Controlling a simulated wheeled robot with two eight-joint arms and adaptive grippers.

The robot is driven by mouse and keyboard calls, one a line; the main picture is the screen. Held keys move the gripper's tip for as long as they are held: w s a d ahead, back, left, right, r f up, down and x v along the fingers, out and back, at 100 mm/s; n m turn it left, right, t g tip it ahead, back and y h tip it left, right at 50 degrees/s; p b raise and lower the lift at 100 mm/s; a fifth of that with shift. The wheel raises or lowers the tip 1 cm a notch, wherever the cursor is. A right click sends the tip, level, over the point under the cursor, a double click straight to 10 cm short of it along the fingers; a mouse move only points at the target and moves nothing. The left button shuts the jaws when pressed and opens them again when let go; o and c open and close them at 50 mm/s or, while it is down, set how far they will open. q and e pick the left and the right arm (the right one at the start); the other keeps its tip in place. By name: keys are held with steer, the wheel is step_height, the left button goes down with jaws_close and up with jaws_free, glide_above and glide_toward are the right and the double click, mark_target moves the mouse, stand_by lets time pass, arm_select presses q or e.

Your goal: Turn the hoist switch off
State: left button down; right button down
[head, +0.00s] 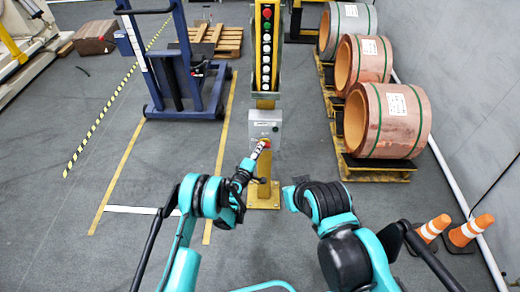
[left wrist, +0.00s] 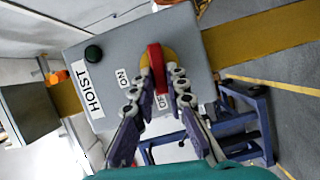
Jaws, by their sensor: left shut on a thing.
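The hoist switch has a red handle (left wrist: 156,68) on a yellow round plate. It sits on a grey box (head: 264,122) on the yellow post; in the left wrist view the box (left wrist: 120,50) carries a HOIST label (left wrist: 92,92), an ON label (left wrist: 123,78) and an OFF label (left wrist: 165,100). The handle's lower end in that view lies close to OFF. My left gripper (left wrist: 163,85) is shut on the handle, one finger on each side; it also shows in the head view (head: 262,148).
Copper coils (head: 410,120) on pallets are at right, a blue lift (head: 185,75) at left. Orange cones (head: 434,228) stand by the right wall. Floor left of the post is open.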

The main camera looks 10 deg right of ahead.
arm_select(q)
steer(key=c, duration=1.5)
jaws_free()
steer(key=shift+c, duration=0.2)
steer(key=shift+r, duration=0.1)
step_height(320, 180, up, 8)
steer(key=shift+s+r, duration=0.1)
steer(key=shift+r, duration=0.8)
